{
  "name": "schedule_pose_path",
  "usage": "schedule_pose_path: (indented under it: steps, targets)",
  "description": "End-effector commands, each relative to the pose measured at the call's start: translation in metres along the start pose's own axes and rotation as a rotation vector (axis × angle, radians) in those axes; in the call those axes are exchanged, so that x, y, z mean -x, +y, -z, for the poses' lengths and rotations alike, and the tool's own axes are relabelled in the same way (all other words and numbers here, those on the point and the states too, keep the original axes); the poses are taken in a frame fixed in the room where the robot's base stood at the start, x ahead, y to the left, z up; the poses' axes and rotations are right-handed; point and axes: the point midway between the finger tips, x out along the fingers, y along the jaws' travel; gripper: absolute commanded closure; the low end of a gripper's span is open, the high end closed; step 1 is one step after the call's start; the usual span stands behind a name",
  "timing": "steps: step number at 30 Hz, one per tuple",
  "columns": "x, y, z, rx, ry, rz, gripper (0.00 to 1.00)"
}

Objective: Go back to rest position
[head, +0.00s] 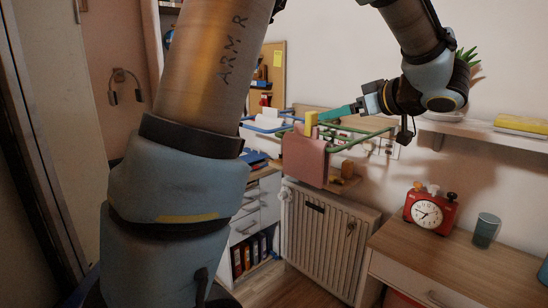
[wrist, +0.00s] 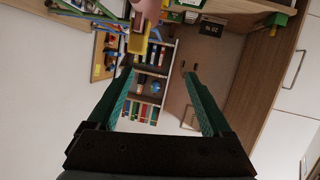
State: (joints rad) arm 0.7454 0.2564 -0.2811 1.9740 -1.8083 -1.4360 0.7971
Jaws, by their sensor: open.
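My gripper (head: 335,114) is out at the end of my raised arm, by the wall rack with green and blue bars (head: 352,143). In the wrist view its two teal fingers (wrist: 158,76) are spread apart with nothing held between them. A pink cloth (head: 304,160) hangs over the rack, with a yellow clip (head: 311,121) at its top edge, close to the fingertips in the head view. In the wrist view the cloth (wrist: 148,9) and a yellow piece (wrist: 139,46) appear at the top, beyond the fingers.
A white radiator (head: 325,238) stands below the rack. At right, a wooden desk (head: 450,255) carries a red alarm clock (head: 430,210) and a dark teal cup (head: 486,231). A wall shelf (head: 500,134) holds a yellow book (head: 522,125). Headphones (head: 125,88) hang on the left wall.

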Motion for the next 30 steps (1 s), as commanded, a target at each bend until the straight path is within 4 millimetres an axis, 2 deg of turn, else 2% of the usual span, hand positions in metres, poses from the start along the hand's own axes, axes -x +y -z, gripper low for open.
schedule_pose_path:
  steps: [11,14,17,20,23,27,30]
  targets:
    - [-0.068,0.030,0.018,0.023,0.006,-0.322,0.16]
    - [-0.088,0.032,0.014,-0.015,-0.037,-0.443,0.16]
    - [-0.106,0.021,-0.003,-0.090,-0.127,-0.553,0.16]
    - [-0.118,-0.005,-0.031,-0.189,-0.255,-0.624,0.16]
    - [-0.126,-0.050,-0.067,-0.303,-0.422,-0.645,0.16]
    - [-0.126,-0.137,-0.115,-0.464,-0.678,-0.593,0.16]
    - [-0.119,-0.195,-0.137,-0.551,-0.828,-0.522,0.16]
